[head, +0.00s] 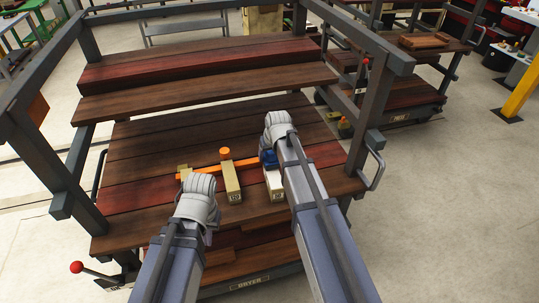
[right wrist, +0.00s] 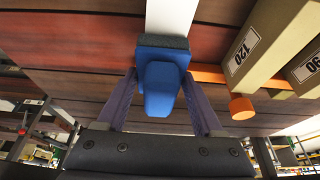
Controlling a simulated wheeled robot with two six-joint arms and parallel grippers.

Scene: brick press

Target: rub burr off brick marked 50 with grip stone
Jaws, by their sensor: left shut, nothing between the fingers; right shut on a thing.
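My right gripper (head: 272,150) is shut on the blue grip stone (right wrist: 160,85), which has a dark pad on its far side. The stone also shows in the head view (head: 268,158). In the right wrist view the pad meets or overlaps the end of a pale brick (right wrist: 172,15); I cannot tell if they touch. This pale brick (head: 274,184) lies on the cart's boards in the head view, its label too small to read surely. No burr can be made out.
A tan brick marked 120 (right wrist: 245,48) and one marked 90 (right wrist: 306,68) lie beside the pale brick. An orange bar (head: 208,167) crosses near them. The dark-framed cart (head: 362,115) has posts and stepped boards behind. Bare boards (head: 150,150) lie to the left.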

